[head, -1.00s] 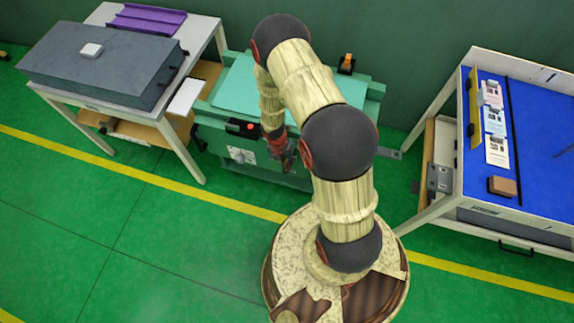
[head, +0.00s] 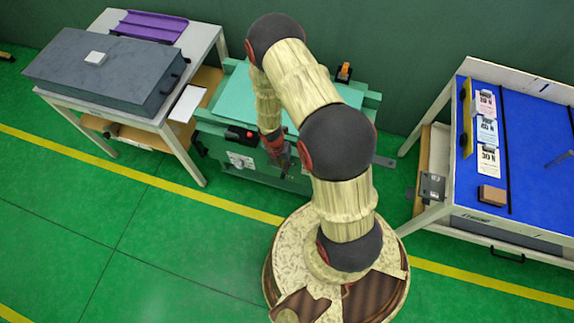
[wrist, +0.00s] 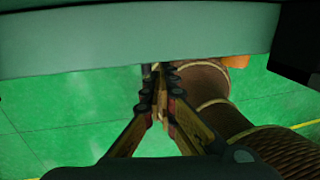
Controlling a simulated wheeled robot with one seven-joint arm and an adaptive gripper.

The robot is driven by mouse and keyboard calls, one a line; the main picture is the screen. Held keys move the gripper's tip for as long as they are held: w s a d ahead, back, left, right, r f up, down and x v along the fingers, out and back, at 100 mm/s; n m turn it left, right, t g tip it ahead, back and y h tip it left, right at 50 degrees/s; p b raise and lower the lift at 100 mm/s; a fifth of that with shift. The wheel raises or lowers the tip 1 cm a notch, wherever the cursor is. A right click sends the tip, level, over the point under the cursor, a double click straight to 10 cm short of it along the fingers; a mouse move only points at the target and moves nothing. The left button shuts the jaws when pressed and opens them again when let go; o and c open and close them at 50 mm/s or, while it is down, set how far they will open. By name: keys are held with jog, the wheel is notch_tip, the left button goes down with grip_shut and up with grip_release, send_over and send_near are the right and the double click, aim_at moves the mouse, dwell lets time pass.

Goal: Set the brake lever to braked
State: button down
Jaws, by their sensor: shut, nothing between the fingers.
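The green machine bench (head: 225,112) stands in the middle of the head view. My arm reaches over its top, and my gripper (head: 284,168) hangs at its front side. No brake lever can be made out clearly; my arm and gripper cover part of the front. In the wrist view my gripper (wrist: 158,72) is shut, with its fingertips together and nothing between them. The bench's pale green edge (wrist: 130,42) crosses the top of that view. A small orange part (wrist: 236,61) shows right of the fingertips; I cannot tell what it belongs to.
A white table (head: 205,45) with a grey slab (head: 100,75) stands at the left. A blue-topped workbench (head: 540,150) stands at the right, with a grey box (head: 432,187) at its side. An orange-and-black part (head: 344,71) is at the bench's back. Green floor is clear at the left front.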

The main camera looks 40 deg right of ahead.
notch_tip(320, 180, up, 10)
jog(key=p, duration=0.2)
jog(key=shift+s, duration=0.1)
